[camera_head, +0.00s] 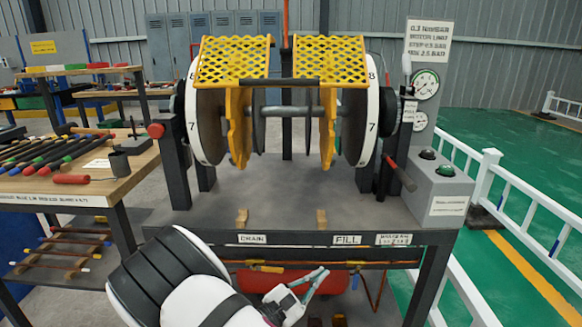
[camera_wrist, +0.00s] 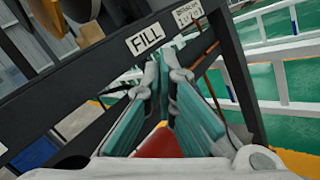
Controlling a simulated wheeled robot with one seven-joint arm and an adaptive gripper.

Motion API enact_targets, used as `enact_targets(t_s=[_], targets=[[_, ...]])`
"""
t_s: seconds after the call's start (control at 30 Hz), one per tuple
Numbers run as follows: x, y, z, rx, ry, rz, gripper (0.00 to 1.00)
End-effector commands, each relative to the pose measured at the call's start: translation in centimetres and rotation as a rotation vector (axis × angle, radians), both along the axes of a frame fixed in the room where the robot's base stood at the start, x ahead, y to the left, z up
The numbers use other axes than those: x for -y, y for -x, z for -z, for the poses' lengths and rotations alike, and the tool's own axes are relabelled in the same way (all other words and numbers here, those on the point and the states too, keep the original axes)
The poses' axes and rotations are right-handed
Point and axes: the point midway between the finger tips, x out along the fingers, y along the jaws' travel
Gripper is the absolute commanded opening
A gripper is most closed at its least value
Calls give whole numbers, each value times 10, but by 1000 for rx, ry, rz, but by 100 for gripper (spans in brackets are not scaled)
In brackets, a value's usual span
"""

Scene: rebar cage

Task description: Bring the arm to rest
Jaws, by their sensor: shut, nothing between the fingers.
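My gripper (camera_head: 316,278) is low in front of the bench, below its front edge near the FILL label (camera_head: 347,239). In the wrist view my gripper (camera_wrist: 163,78) shows its teal-lined fingers drawn together at the tips, with nothing held. My white and black arm enters from the bottom of the head view and reaches to the right. The lower part of my arm is cut off by the frame.
The dark bench (camera_head: 285,200) carries a wheel machine with yellow mesh guards (camera_head: 235,60). A red tank (camera_head: 290,285) is beneath it. A tool table (camera_head: 75,185) stands left. A white railing (camera_head: 487,175) runs along the right.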

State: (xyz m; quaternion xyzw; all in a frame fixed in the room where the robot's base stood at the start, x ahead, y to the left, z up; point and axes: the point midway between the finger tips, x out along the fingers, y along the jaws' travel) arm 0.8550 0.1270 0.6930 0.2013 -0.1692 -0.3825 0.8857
Motion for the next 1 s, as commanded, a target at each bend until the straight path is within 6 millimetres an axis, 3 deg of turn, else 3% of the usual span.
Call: enact_targets(t_s=[0.03,0.2,0.5,0.7,1.0], targets=[[16,3,-18,10,-52,71,0],[64,25,-65,27,-213,298,0],[133,88,-130,57,-513,652,0],[164,140,-163,80,-729,849,0],[184,223,-200,130,-1066,1079,0]])
